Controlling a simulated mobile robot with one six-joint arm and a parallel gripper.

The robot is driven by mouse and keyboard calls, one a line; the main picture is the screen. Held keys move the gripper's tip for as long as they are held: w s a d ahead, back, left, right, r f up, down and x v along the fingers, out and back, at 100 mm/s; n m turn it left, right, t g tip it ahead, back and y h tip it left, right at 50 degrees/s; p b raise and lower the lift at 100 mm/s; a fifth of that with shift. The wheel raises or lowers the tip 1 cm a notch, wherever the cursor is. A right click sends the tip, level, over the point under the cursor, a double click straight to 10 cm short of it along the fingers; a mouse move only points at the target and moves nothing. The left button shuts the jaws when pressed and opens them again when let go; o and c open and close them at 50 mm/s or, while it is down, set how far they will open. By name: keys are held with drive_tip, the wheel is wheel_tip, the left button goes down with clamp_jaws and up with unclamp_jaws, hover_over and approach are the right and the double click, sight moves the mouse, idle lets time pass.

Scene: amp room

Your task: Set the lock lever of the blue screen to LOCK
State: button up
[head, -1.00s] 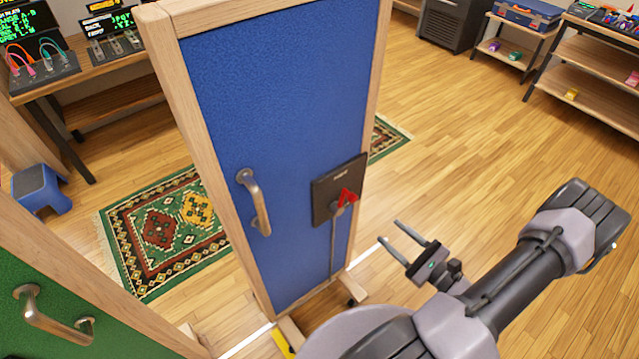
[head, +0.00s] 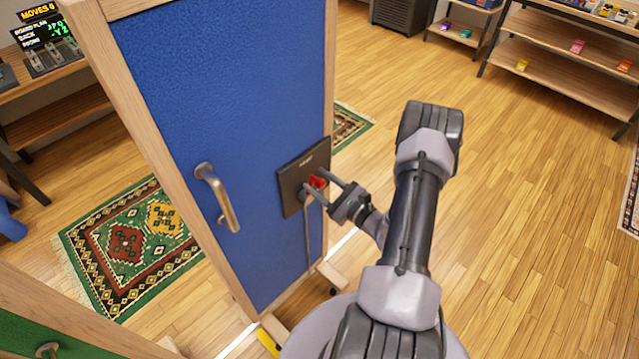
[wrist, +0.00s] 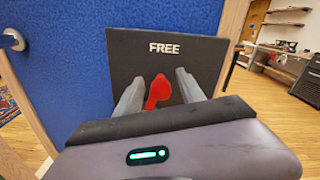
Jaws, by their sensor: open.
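The blue screen (head: 225,130) stands upright in a wooden frame, with a metal handle (head: 217,197) on its face. A dark lock plate (head: 289,184) is mounted at its right side. In the wrist view the plate (wrist: 122,65) reads FREE at the top. The red lock lever (head: 317,182) sits on the plate; in the wrist view the lever (wrist: 158,88) lies between my two fingers. My gripper (head: 323,185) is open, its fingers pointing at the plate on either side of the lever. I cannot tell whether a finger touches it.
A green screen (head: 30,335) with a handle stands at the lower left. A patterned rug (head: 125,245) lies behind the blue screen. The screen's wooden foot (head: 332,274) sticks out near my arm. Shelves (head: 560,75) stand at the back right.

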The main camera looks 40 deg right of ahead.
clamp_jaws()
idle(1.4)
